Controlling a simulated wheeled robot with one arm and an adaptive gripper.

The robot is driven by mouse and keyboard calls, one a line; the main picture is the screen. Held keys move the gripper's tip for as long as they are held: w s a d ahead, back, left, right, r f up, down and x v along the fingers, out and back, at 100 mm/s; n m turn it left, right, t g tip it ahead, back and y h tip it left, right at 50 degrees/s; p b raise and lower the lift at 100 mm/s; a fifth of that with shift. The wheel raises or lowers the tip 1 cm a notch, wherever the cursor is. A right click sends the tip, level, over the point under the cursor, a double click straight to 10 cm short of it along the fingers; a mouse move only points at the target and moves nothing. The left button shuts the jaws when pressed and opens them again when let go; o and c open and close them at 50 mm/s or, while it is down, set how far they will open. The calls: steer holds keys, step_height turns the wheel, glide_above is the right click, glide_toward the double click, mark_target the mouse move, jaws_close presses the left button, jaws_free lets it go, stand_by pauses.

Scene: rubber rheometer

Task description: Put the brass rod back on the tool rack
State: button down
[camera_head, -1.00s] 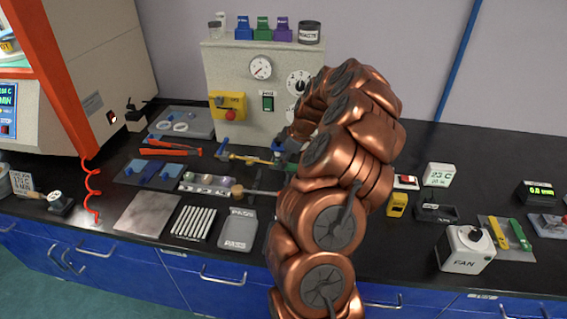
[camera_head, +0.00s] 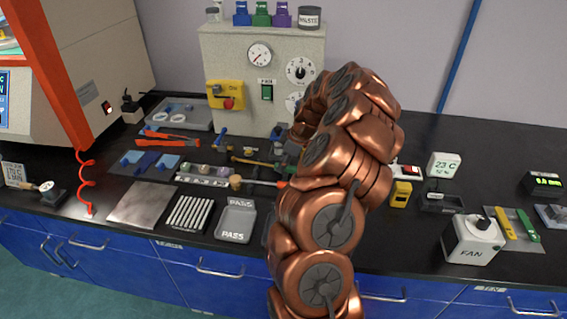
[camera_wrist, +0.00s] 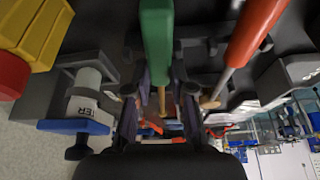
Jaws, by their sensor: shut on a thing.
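My gripper (camera_wrist: 158,110) is at the centre of the wrist view, its two dark fingers on either side of a slim brass rod (camera_wrist: 161,98) with a green handle (camera_wrist: 157,38). It appears shut on the rod; the exact contact is hard to make out. In the head view my copper arm hides the gripper. A thin brass-coloured shaft (camera_head: 250,161) shows left of the arm, low over the bench. Dark grey holder parts (camera_wrist: 190,45) beside the handle look like the tool rack; most of it is hidden.
A red-handled tool (camera_wrist: 257,30) is close right of the green handle. A yellow box with a red button (camera_wrist: 38,38) and a blue-handled valve (camera_wrist: 75,127) are at left. A PASS tray (camera_head: 236,222) and a rack of pale rods (camera_head: 188,213) lie left of my arm.

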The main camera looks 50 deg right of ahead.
steer(key=c, duration=0.9)
jaws_free()
steer(key=shift+c, duration=0.2)
steer(key=shift+o, duration=0.2)
steer(key=o, duration=0.9)
steer(key=shift+r, duration=0.1)
steer(key=v, duration=1.1)
steer(key=shift+s+r, duration=0.2)
steer(key=shift+r, duration=0.15)
steer(key=shift+d, duration=0.1)
